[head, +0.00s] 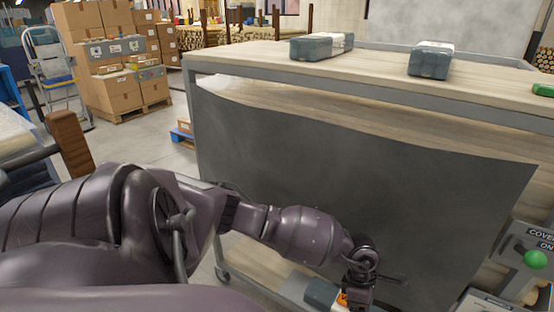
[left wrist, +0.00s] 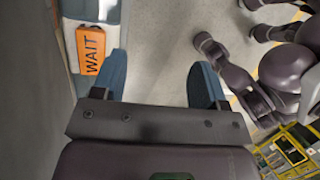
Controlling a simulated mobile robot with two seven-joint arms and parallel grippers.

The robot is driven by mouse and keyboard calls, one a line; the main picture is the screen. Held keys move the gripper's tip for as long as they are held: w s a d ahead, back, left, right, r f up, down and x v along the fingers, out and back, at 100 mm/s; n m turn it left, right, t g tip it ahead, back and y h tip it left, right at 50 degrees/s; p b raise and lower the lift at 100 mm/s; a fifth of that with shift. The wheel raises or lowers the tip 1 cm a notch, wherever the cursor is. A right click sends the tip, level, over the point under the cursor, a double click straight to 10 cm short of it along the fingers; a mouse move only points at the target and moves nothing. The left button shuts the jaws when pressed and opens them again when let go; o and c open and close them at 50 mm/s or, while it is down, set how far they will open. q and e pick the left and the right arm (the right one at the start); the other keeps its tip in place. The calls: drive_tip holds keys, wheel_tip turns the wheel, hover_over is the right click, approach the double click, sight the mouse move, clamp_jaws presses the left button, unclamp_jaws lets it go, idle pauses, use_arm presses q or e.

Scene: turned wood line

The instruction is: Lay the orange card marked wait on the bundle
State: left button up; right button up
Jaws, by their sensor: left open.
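The orange card marked WAIT (left wrist: 90,50) shows in the left wrist view at upper left, on a grey and white block (left wrist: 95,10). A bit of its orange (head: 342,299) shows in the head view beside my left gripper (head: 360,295), low by the cart. In the left wrist view my left gripper (left wrist: 160,90) has its blue fingers wide apart with nothing between them. The card lies just outside the left-hand finger; I cannot tell whether they touch. My right gripper is not in view. I cannot tell which thing is the bundle.
A dark sheet (head: 350,190) hangs across the front of a wood-topped cart (head: 390,88). Grey blocks (head: 320,47) (head: 431,60) lie on its top. A control box with a green button (head: 535,259) is at lower right. Cartons (head: 120,92) stand at back left.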

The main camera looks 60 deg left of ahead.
use_arm(q)
drive_tip(key=s+d+r+n+t+h, duration=0.3)
drive_tip(key=s+d+n+t+h, duration=0.2)
drive_tip(key=d+n, duration=0.35)
drive_tip(key=s+d+r+n+t+h, duration=0.3)
drive_tip(key=s+d+n+t+h, duration=0.3)
drive_tip(key=n, duration=0.4)
drive_tip(key=s+a+f+n+y, duration=0.1)
drive_tip(key=s+a+n+y, duration=0.2)
drive_tip(key=n, duration=0.5)
drive_tip(key=s+a+f+n+y, duration=0.2)
drive_tip(key=s+a+n+y, duration=0.2)
drive_tip(key=n, duration=0.5)
drive_tip(key=s+a+f+n+g+y, duration=0.1)
drive_tip(key=s+a+n+y, duration=0.3)
drive_tip(key=s+n+y, duration=0.3)
drive_tip(key=shift+s+f+n, duration=0.35)
drive_tip(key=shift+s+n, duration=0.55)
drive_tip(key=shift+n, duration=0.35)
